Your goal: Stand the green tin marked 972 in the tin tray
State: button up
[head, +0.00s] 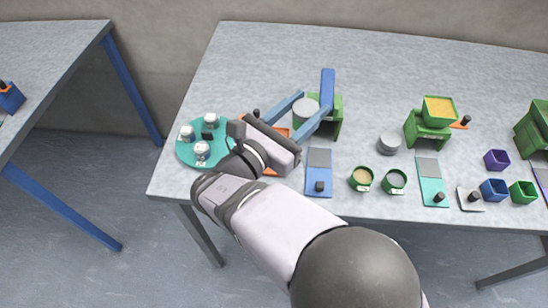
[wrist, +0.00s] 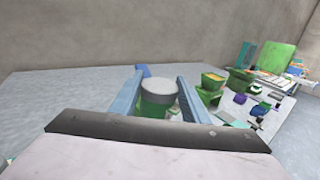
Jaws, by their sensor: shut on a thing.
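My gripper (head: 314,103) has its two blue fingers shut on a green tin (wrist: 155,108) with a grey top. The tin's grey top (head: 305,108) also shows between the fingers in the head view. The tin looks upright in the wrist view, where the gripper (wrist: 160,78) has one finger on each side of it. Its marking cannot be read, and its base is hidden. A green stand (head: 337,120) with a blue upright part (head: 327,82) is just beyond it. I cannot make out which thing is the tin tray.
Two open tins (head: 361,179) (head: 394,181) stand near the front edge. A teal round tray (head: 182,154) with small pieces lies left of my wrist. A blue board (head: 318,184), a grey round thing (head: 389,143) and a green hopper (head: 426,130) with yellow powder are to the right.

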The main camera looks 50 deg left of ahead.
jog(key=s+a+f+n+g+y, duration=0.3)
jog(key=s+a+n+y, duration=0.1)
jog(key=a+y, duration=0.2)
jog(key=shift+w+f+p, duration=0.2)
jog(key=shift+f+p, duration=0.55)
jog(key=shift+f, duration=4.05)
jog(key=shift+f, duration=0.1)
jog(key=shift+f, duration=0.15)
jog(key=o, duration=1.1)
